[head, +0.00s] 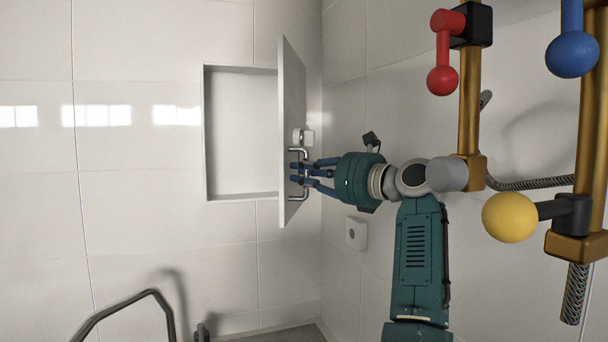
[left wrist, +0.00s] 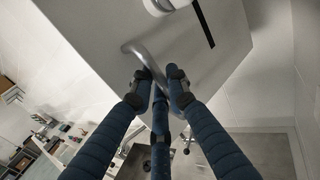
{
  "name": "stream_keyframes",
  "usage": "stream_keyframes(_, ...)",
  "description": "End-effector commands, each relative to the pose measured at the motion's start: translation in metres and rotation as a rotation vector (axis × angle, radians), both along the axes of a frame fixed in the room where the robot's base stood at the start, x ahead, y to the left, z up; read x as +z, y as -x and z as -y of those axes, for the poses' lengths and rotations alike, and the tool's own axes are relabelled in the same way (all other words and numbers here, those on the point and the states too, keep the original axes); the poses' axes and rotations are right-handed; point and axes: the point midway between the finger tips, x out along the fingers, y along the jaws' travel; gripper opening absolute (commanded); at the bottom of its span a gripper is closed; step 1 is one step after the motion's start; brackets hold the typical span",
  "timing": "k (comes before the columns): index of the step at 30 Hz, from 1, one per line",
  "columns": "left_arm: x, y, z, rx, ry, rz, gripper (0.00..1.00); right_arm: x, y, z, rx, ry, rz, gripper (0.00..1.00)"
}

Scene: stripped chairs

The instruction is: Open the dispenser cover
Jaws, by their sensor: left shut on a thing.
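The dispenser cover (head: 292,95) is a flat pale panel standing swung out from the right side of a shallow recessed box (head: 240,72) in the tiled wall. The recess is exposed and looks empty. A metal bar handle (head: 305,193) is on the cover's outer face. My left gripper (head: 297,174) is shut on this handle, its blue fingers around the bar. In the left wrist view the handle (left wrist: 147,58) runs in between the fingertips (left wrist: 158,88), against the grey cover (left wrist: 95,35). The right gripper is not in view.
Brass posts with a red knob (head: 441,80), a blue knob (head: 572,54) and a yellow knob (head: 509,217) stand at the right, near my left arm. A dark bent rail (head: 125,304) is at the lower left. The wall left of the recess is clear.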

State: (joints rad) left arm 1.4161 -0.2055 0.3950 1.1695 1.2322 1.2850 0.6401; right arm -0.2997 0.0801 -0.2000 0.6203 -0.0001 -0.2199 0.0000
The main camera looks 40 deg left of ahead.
Motion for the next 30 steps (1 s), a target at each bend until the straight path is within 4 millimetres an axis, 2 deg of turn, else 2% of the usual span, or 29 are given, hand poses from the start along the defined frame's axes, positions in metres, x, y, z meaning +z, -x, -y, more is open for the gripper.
stream_keyframes(1,-0.005,0.0,0.0,0.002,0.009,-0.005,0.0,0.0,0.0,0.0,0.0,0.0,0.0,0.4)
stream_keyframes(10,-0.005,0.0,0.0,0.002,0.01,-0.005,0.0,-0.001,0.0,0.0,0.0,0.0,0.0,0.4)
stream_keyframes(11,-0.005,0.0,0.0,0.002,0.01,-0.005,0.16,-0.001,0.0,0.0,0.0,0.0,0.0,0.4)
stream_keyframes(20,-0.003,0.0,0.002,0.001,0.005,-0.003,0.18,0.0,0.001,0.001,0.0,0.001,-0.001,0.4)
stream_keyframes(23,-0.003,-0.001,0.011,-0.001,0.005,-0.003,0.18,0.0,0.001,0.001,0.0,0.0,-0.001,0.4)
stream_keyframes(30,-0.003,0.0,0.052,-0.001,0.006,-0.004,0.18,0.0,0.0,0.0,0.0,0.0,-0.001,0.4)
